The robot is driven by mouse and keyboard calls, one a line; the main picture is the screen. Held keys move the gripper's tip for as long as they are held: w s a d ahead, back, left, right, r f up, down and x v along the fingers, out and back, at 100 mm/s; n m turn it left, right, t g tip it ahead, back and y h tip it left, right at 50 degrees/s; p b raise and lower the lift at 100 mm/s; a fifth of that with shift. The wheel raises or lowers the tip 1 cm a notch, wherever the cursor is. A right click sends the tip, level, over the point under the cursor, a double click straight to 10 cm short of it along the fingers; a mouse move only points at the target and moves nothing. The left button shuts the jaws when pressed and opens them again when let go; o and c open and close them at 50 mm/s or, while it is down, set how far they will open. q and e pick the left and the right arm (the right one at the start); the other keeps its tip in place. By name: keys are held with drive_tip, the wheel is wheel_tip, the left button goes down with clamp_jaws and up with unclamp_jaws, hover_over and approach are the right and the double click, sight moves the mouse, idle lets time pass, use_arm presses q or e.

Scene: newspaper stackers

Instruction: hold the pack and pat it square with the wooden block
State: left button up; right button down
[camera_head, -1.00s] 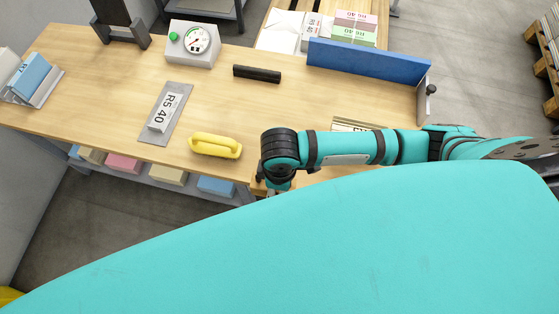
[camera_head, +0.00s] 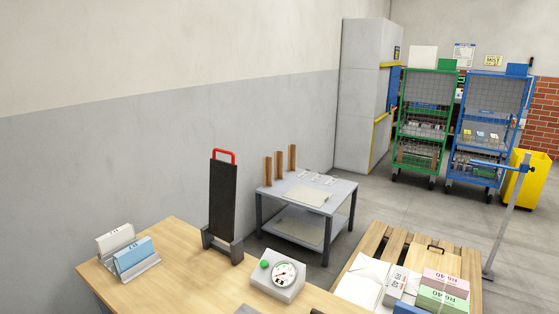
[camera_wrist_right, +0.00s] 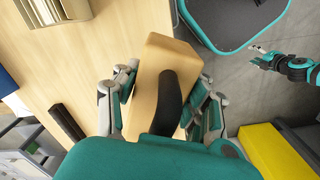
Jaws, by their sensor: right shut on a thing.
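The wooden block (camera_wrist_right: 163,55), pale with a black curved handle (camera_wrist_right: 172,103), is in the right wrist view. My right gripper (camera_wrist_right: 160,100) is shut on it, with fingers on both sides. The block is above the light wooden table. A striped olive and white stack (camera_wrist_right: 58,8), likely the pack, lies at the upper left of that view, cut by the frame edge and apart from the block. My left gripper (camera_wrist_right: 258,52) is small at the right, over the grey floor; its opening is too small to judge. Neither gripper shows in the head view.
In the head view, the wooden table (camera_head: 180,270) carries a card rack (camera_head: 130,265), a black upright stand (camera_head: 222,205) and a dial scale (camera_head: 277,275). A pallet (camera_head: 440,262) with bundles stands at the right. A black bar (camera_wrist_right: 66,122) lies on the table in the wrist view.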

drive_tip(key=w+d+r+m, duration=0.2)
drive_tip(key=r+m, duration=0.1)
drive_tip(key=r, duration=0.3)
drive_tip(key=w+d+r+m, duration=0.2)
drive_tip(key=d+r, duration=0.1)
drive_tip(key=r, duration=0.4)
drive_tip(key=shift+w+r+m+p, duration=0.2)
drive_tip(key=shift+w+m+p, duration=0.1)
drive_tip(key=shift+m, duration=0.1)
